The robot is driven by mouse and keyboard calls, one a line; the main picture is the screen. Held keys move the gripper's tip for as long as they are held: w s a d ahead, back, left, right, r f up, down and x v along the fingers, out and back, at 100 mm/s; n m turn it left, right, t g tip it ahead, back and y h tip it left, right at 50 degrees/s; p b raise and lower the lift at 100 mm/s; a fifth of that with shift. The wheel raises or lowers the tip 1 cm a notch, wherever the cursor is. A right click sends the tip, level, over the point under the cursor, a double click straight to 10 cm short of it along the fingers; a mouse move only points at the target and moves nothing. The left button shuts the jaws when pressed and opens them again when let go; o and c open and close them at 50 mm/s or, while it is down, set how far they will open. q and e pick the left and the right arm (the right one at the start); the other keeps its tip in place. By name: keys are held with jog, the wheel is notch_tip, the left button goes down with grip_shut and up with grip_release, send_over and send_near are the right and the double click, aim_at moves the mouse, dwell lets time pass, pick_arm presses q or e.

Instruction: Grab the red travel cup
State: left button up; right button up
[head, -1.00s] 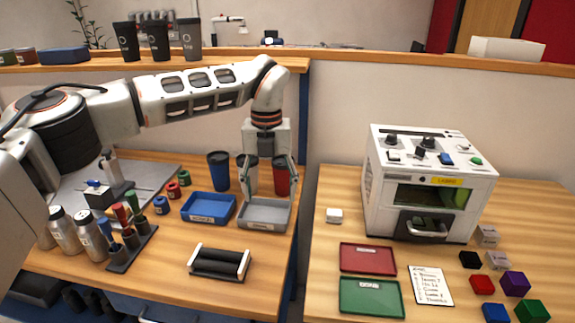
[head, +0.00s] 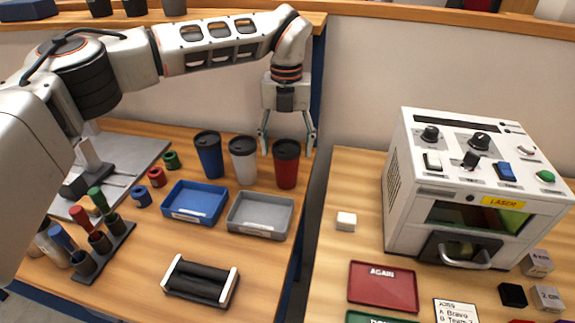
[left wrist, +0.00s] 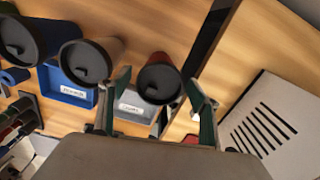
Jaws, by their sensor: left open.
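The red travel cup (head: 286,166) with a black lid stands upright at the back right of the left table, beside a white cup (head: 243,160) and a blue cup (head: 209,156). My left gripper (head: 287,150) is open, pointing down, with its fingers on either side of the red cup's lid. In the left wrist view the red cup (left wrist: 158,80) shows between the two open fingers (left wrist: 155,98), lid toward the camera. I cannot tell whether the fingers touch it. My right gripper is not in view.
A grey tray (head: 236,228) and a blue tray (head: 168,207) lie in front of the cups. A gap separates this table from the right one, which holds the laser machine (head: 396,190), a white cube (head: 346,221) and a red tray (head: 352,296).

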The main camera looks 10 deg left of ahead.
aim_at(287, 164)
pick_arm(q)
notch_tip(287, 164, down, 6)
jog(key=shift+s+r+b, duration=0.1)
jog(key=shift+b, duration=0.4)
jog(key=shift+r, duration=0.1)
jog(key=c, duration=0.9)
jog(key=shift+o, duration=0.2)
